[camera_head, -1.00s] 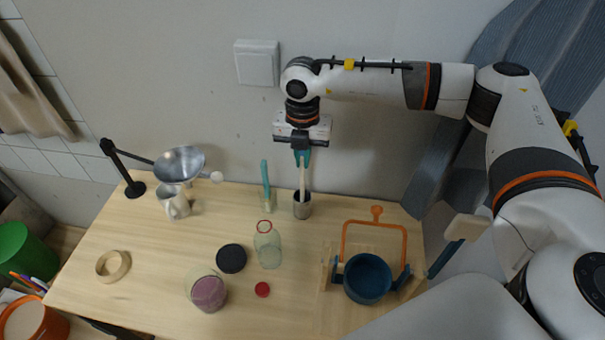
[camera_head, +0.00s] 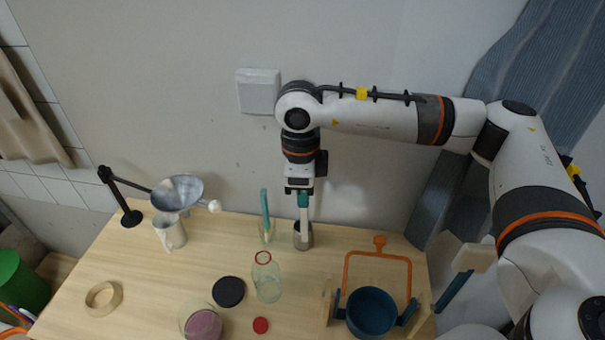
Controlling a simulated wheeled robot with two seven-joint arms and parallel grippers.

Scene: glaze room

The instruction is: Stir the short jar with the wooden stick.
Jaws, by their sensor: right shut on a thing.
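The wooden stick (camera_head: 304,218) is pale and upright, its lower end hidden inside a small grey metal cup (camera_head: 303,240) at the back of the table. My right gripper (camera_head: 303,199) is above the cup, shut on the stick's upper part. The short jar (camera_head: 202,323), clear with pinkish-purple contents, stands at the front left of the cup, partly cut off by the lower picture edge. My left gripper is out of view.
A clear bottle (camera_head: 266,280) with a red neck stands between cup and jar, near a black lid (camera_head: 229,292) and a red cap (camera_head: 260,325). A teal pot (camera_head: 370,312) is at right.

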